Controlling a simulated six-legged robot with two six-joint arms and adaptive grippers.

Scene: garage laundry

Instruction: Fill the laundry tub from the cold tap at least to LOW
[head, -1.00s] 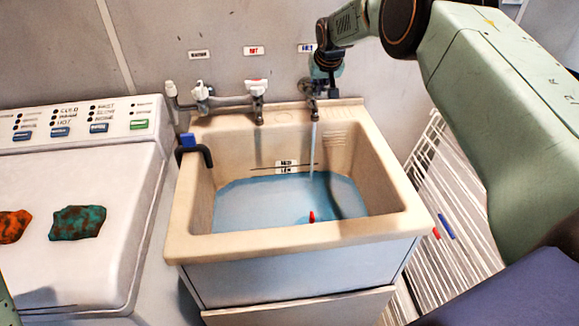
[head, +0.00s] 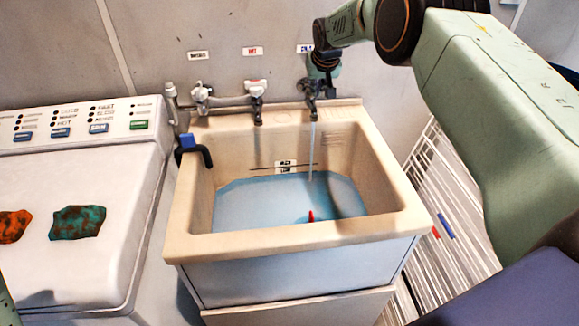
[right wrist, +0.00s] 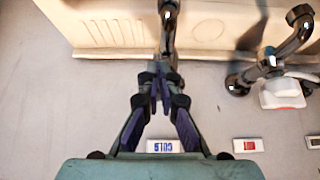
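The cream laundry tub (head: 300,240) holds blue water (head: 265,205). The water's back edge lies about at the lower edge of the level label (head: 286,167) on the back wall; its print is too small to read surely. A thin stream (head: 312,150) falls from the cold tap (head: 311,100), which also shows in the right wrist view (right wrist: 168,35). My right gripper (head: 313,86) is at this tap, under the blue-lettered COLD label. In the right wrist view its fingers (right wrist: 160,82) are close together around the tap's handle, which they mostly hide. My left gripper is out of view.
The hot tap (head: 256,90) stands left of the cold one, with another valve further left. A dark hose hook (head: 193,150) sits on the tub's left rim. A washer (head: 90,200) with two cloths is left; a white rack (head: 445,210) is right. A red object (head: 311,216) is in the water.

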